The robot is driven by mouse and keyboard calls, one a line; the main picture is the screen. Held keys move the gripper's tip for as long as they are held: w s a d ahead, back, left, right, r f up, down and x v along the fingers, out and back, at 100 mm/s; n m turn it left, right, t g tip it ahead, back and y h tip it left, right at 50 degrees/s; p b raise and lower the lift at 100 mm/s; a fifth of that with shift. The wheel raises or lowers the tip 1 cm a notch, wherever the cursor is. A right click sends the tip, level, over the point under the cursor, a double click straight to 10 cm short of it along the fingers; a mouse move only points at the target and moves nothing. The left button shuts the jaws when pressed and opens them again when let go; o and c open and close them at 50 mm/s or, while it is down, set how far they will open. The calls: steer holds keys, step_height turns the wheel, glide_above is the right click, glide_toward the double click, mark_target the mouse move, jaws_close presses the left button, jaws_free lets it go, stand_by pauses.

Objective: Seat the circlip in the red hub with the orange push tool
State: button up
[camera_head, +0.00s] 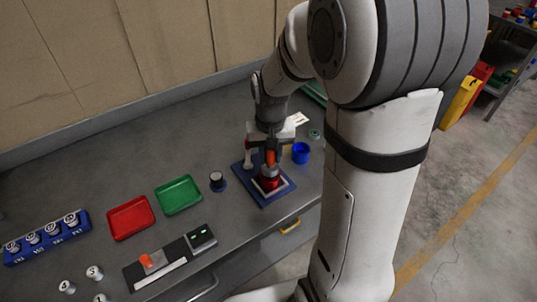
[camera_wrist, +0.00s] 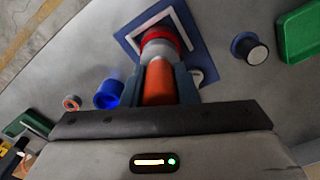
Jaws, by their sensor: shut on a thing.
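My gripper (camera_wrist: 158,85) is shut on the orange push tool (camera_wrist: 158,82); the tool also shows in the head view (camera_head: 270,157). The tool points down at the red hub (camera_wrist: 157,36), and a grey part shows between them in the wrist view. The red hub (camera_head: 269,182) stands on a blue plate with a white square border (camera_head: 284,190). The tool is over the hub and close to it; I cannot tell whether they touch. I cannot make out the circlip.
A blue cup (camera_head: 300,153) stands right of the plate. A dark cylinder on a blue base (camera_head: 217,181) is to the left. Green (camera_head: 178,195) and red (camera_head: 131,217) trays lie further left, with a blue rack (camera_head: 47,238) of several pieces beyond. A panel (camera_head: 171,258) lies near the front edge.

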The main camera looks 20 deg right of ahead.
steer(key=shift+f+b, duration=0.3)
steer(key=shift+f, duration=0.1)
stand_by(1.1)
steer(key=shift+r+p, duration=2.65)
steer(key=shift+r, duration=0.95)
steer(key=shift+f, duration=0.1)
